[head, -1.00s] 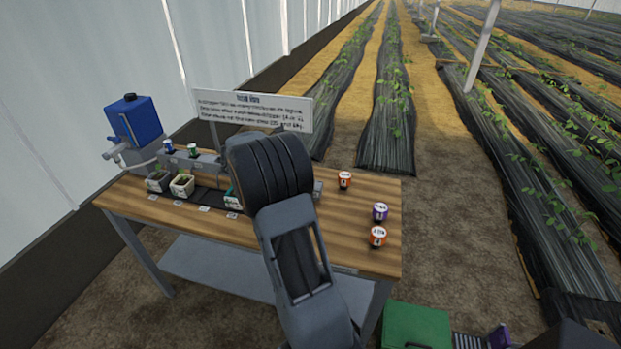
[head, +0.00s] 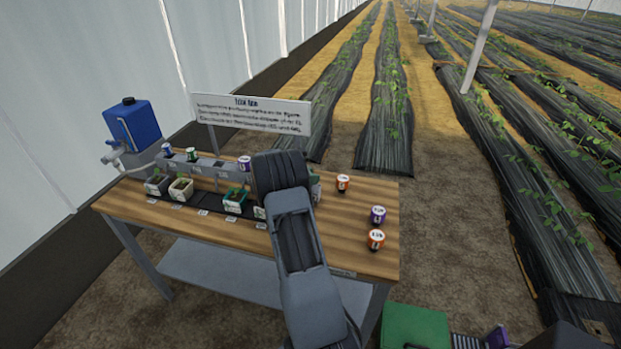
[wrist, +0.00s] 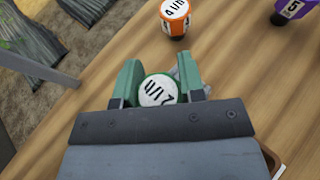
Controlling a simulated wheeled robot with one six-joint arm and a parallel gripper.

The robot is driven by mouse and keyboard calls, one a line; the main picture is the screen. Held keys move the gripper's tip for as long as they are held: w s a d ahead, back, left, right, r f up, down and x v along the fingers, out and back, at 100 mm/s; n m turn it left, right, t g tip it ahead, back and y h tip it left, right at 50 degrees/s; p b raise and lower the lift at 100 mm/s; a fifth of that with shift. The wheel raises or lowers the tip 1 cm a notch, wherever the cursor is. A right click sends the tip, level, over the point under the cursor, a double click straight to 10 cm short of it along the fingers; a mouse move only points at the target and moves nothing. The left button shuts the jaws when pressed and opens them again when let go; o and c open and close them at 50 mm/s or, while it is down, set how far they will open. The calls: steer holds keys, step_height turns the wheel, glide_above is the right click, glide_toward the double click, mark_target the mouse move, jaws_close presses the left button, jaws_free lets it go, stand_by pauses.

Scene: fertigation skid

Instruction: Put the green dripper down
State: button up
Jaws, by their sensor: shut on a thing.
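The green dripper (wrist: 158,90), with a white top and dark lettering, is between the fingers of my gripper (wrist: 159,80) in the wrist view. My gripper is shut on it. It is over the wooden table top (wrist: 95,110); I cannot tell whether its base touches the wood. In the head view my arm hides most of the gripper and the dripper above the right half of the table (head: 340,225).
Orange drippers (head: 343,183) (head: 376,240) and a purple one (head: 378,215) stand on the table's right part. The rail (head: 215,168) carries more drippers, with small planted pots (head: 180,189) before it. A sign (head: 252,113) stands behind. Bare wood lies between.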

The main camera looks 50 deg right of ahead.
steer(key=shift+f, duration=0.45)
steer(key=shift+f, duration=0.15)
steer(key=o, duration=0.9)
